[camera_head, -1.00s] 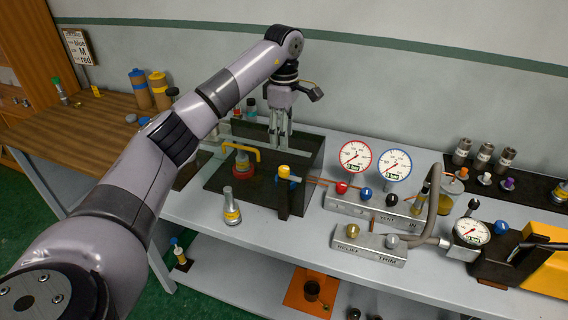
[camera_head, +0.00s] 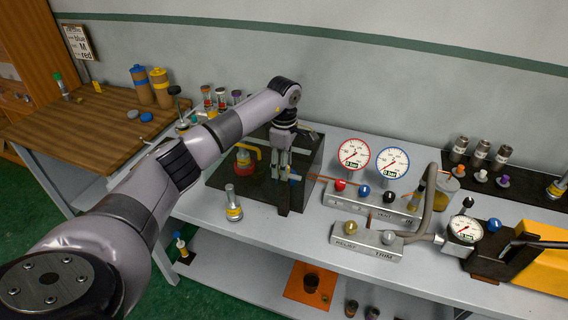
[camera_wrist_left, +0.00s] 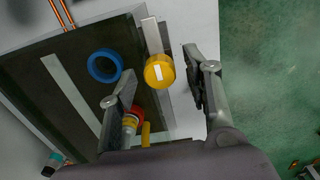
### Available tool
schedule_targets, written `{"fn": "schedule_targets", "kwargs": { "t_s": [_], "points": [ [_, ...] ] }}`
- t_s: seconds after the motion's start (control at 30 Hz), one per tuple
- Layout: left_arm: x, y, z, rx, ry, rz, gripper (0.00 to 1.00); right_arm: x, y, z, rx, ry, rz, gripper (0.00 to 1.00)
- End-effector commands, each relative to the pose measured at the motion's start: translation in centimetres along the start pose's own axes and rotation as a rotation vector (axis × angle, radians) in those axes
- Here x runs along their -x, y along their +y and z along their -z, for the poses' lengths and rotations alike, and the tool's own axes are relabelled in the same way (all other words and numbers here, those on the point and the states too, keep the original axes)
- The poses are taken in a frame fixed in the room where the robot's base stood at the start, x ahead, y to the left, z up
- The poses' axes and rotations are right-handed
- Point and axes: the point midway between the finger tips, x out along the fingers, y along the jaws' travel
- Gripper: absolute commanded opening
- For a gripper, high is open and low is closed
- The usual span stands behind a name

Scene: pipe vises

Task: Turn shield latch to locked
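The shield latch is a round yellow knob (camera_wrist_left: 159,71) with a white bar mark on its face, seen in the left wrist view at the edge of the dark shield box (camera_wrist_left: 82,88). In the head view my gripper mostly hides the knob. The shield box (camera_head: 258,192) also shows there, see-through and dark, with a red and yellow fitting (camera_head: 243,158) inside. My left gripper (camera_head: 284,174) is over the box's front right corner post. In the left wrist view its fingers (camera_wrist_left: 160,64) are open, one on each side of the knob; contact cannot be told. My right gripper is not in view.
A blue ring (camera_wrist_left: 104,65) lies beside the knob in the wrist view. A grey bottle with a yellow band (camera_head: 233,204) stands in front of the box. A gauge manifold (camera_head: 372,204) stands close on the right. Bare bench lies in front (camera_head: 285,228).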

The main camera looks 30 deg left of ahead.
Motion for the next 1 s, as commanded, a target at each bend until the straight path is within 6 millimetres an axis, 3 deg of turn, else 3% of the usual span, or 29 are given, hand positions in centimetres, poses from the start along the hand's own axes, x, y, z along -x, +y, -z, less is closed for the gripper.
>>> {"fn": "schedule_targets", "kwargs": {
  "t_s": [0.63,1.0],
  "points": [
    [0.06,0.01,0.00,0.000,0.000,0.000,0.00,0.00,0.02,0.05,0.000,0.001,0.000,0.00],
    [0.03,0.03,0.02,0.055,-0.001,-0.001,0.00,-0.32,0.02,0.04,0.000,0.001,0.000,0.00]
  ]
}}
